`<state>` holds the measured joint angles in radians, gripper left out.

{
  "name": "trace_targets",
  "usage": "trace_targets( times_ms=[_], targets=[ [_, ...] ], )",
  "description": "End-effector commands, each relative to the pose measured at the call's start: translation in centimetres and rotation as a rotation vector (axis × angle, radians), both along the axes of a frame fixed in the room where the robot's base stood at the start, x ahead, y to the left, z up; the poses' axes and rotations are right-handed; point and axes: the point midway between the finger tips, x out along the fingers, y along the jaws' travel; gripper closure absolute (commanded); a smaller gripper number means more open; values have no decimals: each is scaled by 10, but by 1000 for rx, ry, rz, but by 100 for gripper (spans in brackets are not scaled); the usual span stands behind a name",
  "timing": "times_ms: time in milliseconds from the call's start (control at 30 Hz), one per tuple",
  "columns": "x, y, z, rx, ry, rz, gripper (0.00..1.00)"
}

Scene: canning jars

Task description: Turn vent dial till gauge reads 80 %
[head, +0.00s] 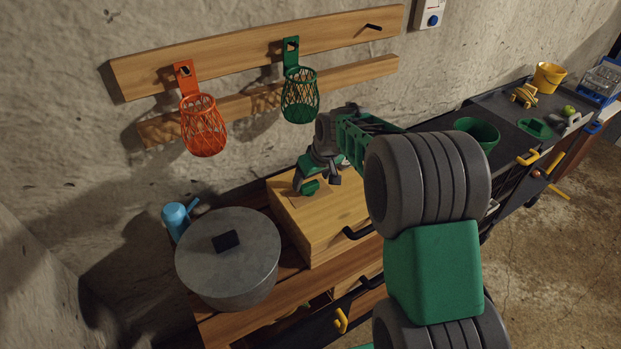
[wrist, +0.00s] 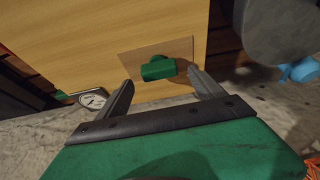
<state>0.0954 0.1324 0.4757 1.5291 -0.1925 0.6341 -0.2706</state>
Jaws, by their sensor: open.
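The vent dial is a green block-shaped knob (wrist: 158,68) on a brownish square plate (wrist: 185,46) on top of a wooden box. In the head view the knob (head: 310,187) shows on the box top, just below my gripper (head: 318,178). In the wrist view my gripper (wrist: 160,88) is open, its two fingers apart on either side of the knob, with no visible contact. A round white gauge (wrist: 93,99) shows at the lower left of the wrist view, beside the box; its reading is too small to tell. The gauge is not visible in the head view.
The wooden box (head: 318,232) stands on a wooden bench beside a large grey lidded pot (head: 228,270) and a blue can (head: 176,220). Orange (head: 203,130) and green (head: 300,98) baskets hang on the wall above. A dark counter with a green bowl (head: 478,133) is to the right.

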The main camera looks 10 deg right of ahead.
Motion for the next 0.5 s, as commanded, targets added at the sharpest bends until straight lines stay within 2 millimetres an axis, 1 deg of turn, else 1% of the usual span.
trace_targets(
  times_ms=[100,200,433,467,500],
  targets=[
    [7,2,-16,1,1,0,22],
    [10,3,-25,0,1,-1,22],
    [11,1,-27,0,-1,-4,22],
    [11,1,-27,0,-1,-4,23],
    [11,1,-27,0,-1,-4,26]
  ],
)
